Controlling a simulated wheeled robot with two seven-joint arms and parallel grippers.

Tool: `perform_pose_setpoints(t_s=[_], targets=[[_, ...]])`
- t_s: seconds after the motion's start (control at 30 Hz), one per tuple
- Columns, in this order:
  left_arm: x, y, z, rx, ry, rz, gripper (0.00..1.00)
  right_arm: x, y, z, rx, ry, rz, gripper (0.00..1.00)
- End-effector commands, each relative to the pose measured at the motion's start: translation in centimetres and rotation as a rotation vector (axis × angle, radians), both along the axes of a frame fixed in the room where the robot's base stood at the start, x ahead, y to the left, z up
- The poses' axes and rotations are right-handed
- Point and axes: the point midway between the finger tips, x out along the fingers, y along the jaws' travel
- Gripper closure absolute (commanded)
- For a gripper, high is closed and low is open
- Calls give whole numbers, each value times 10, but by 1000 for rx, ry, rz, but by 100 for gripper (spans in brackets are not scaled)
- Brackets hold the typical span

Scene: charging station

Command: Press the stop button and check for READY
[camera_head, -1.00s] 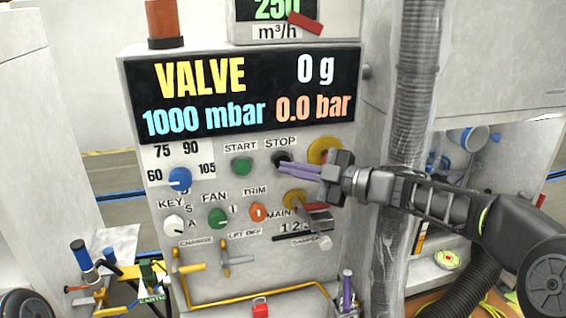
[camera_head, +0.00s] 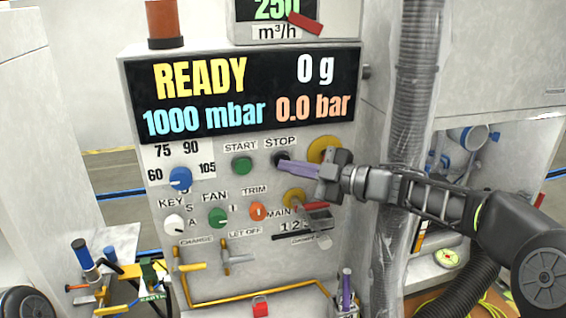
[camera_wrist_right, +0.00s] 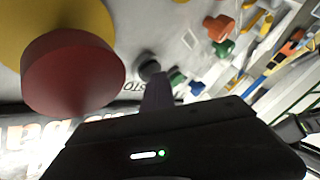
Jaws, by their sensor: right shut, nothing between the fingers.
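The black stop button (camera_head: 281,158) sits under the STOP label on the control panel (camera_head: 240,275). My right gripper (camera_head: 284,166) is shut and empty, its purple fingertips at the stop button's lower right edge. In the right wrist view the fingers (camera_wrist_right: 157,95) point at the black button (camera_wrist_right: 149,68); I cannot tell whether they touch it. The display (camera_head: 245,92) reads READY in yellow, with 0 g, 1000 mbar and 0.0 bar. My left gripper is not in view.
A green start button (camera_head: 241,166) is left of stop. A red emergency button (camera_wrist_right: 72,72) on a yellow base (camera_head: 323,149) is close by on the right. Knobs fill the lower panel. A ribbed hose (camera_head: 412,100) hangs right of the panel, by my right arm.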

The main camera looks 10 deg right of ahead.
Motion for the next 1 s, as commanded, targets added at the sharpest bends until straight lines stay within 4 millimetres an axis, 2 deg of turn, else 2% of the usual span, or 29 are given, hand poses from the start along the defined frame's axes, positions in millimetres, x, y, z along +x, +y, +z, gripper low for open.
perform_pose_setpoints(t_s=[0.33,0.77,1.0], targets=[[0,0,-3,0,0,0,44,-15,-1,-1,0,0,-1,100],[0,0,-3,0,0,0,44,-18,-2,0,0,0,-1,100],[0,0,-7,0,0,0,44,-37,-3,-1,1,-1,-1,100]])
